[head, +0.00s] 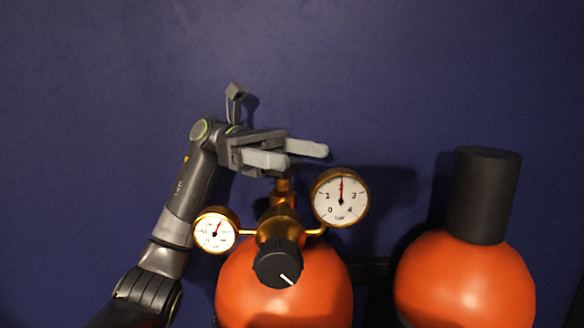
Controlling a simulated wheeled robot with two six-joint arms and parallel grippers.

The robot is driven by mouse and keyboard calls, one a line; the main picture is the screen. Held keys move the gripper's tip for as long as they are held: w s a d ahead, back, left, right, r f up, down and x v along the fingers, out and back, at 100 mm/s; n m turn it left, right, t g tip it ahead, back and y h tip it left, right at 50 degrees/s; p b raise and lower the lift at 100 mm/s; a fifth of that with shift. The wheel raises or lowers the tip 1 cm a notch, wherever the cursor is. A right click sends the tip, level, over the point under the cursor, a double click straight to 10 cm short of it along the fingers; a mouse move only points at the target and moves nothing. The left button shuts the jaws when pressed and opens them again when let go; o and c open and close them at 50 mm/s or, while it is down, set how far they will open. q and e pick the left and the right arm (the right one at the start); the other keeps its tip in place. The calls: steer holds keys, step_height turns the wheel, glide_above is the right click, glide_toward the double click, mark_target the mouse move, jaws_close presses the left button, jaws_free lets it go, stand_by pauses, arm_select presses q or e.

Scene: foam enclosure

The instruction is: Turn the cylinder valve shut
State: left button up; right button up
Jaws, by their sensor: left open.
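An orange cylinder (318,300) stands in the lower middle, with a brass valve body (283,198) rising from its top. A black round knob (272,261) with a white mark sits at the front of the brass fitting. My left gripper (308,156) is open, its two grey fingers pointing right at the top of the brass stem. The fingers hide the stem's upper end, so I cannot see a handwheel or tell whether they touch it. My right gripper is not in view.
A larger gauge (341,198) sits right of the valve and a smaller gauge (215,231) left of it. A second orange cylinder (466,285) with a black cap (482,194) stands at the right. The dark blue wall (420,70) is bare above.

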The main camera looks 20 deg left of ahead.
mark_target(292, 162)
arm_select(q)
step_height(292, 162, up, 8)
steer(key=shift+r+b, duration=0.15)
steer(key=shift+b, duration=0.65)
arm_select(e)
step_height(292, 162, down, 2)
